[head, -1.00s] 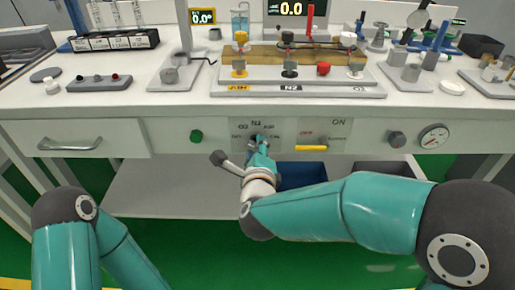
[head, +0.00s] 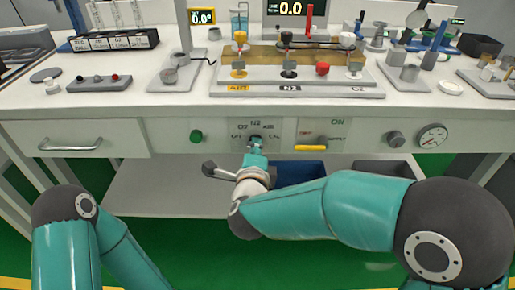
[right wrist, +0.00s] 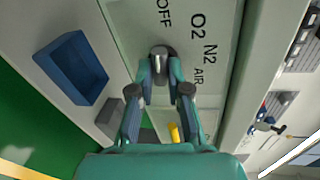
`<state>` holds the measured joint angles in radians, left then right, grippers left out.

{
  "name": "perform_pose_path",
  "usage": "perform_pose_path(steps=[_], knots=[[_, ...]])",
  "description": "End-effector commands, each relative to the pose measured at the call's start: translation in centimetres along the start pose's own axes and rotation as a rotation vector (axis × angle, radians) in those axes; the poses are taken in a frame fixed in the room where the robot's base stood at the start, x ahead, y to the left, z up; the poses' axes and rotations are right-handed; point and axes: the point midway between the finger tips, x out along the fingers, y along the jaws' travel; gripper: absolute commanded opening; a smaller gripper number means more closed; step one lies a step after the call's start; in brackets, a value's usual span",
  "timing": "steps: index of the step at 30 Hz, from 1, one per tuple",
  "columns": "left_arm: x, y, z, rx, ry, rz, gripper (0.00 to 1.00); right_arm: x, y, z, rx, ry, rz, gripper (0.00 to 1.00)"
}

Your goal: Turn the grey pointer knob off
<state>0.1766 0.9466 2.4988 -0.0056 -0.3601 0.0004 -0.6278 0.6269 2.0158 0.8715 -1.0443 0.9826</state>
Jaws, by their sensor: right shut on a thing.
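The grey pointer knob (right wrist: 160,52) shows in the right wrist view, on a panel marked OFF, O2, N2 and AIR. My right gripper (right wrist: 160,72) is shut on it, with one fingertip on each side. In the head view the knob panel (head: 239,128) is on the front of the bench, and my right gripper (head: 255,147) reaches it from below. The fingers hide most of the knob there, so I cannot tell exactly where its pointer stands. My left gripper is out of view; only my left arm shows at the lower left.
A green button (head: 196,137) is left of the knob panel. A yellow lever (head: 311,148) on the supply panel is close to its right. Further right are a small dark knob (head: 396,139) and a gauge (head: 432,137). A blue bin (right wrist: 75,68) is below.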

Motion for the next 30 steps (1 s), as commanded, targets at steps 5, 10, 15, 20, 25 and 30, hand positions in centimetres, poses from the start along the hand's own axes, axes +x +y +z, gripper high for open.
perform_pose_path(steps=[5, 10, 15, 20, 25, 30], knots=[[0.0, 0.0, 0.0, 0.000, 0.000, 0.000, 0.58, -0.1, 0.4, 0.1, -0.005, -0.004, 0.008, 0.00], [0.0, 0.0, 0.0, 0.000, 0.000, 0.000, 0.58, -0.1, 0.4, 0.1, -0.004, -0.004, 0.008, 0.40], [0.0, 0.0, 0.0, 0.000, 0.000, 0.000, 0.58, -0.1, 0.2, 0.1, -0.002, -0.004, 0.005, 0.41], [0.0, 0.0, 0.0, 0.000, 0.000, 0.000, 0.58, -0.1, 0.2, 0.1, -0.001, -0.003, 0.004, 0.41], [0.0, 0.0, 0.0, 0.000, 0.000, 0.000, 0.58, -1.4, 0.1, 0.2, -0.001, -0.006, 0.003, 0.41], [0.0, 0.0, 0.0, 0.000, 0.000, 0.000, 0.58, -4.3, 0.2, 0.2, -0.002, -0.008, 0.004, 0.41]])
